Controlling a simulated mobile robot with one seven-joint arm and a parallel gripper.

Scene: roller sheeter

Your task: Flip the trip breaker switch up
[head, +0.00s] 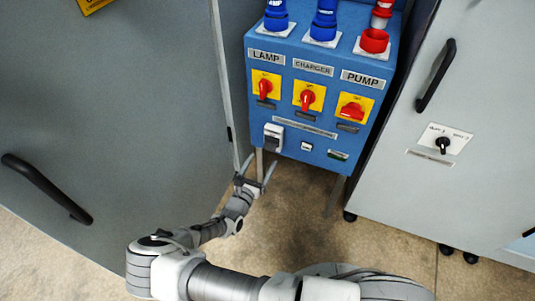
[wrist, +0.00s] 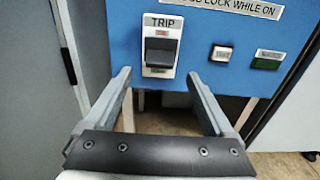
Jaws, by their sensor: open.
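The trip breaker (head: 273,138) is a white-framed unit at the lower left of the blue box's front. In the wrist view the breaker switch (wrist: 161,51) is a dark grey toggle under the word TRIP, with a small red mark above it. Whether the toggle sits up or down is hard to tell. My gripper (head: 258,171) is open and empty, just below the breaker and apart from it. In the wrist view its two fingers (wrist: 159,75) point toward the panel, one on each side of the breaker's lower part.
The blue box (head: 310,150) has red knobs labelled LAMP (head: 265,88), CHARGER (head: 308,97) and PUMP (head: 352,110), with plugs above. A small white button (wrist: 222,53) and a green one (wrist: 268,60) sit right of the breaker. Grey cabinets (head: 110,110) stand close on both sides.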

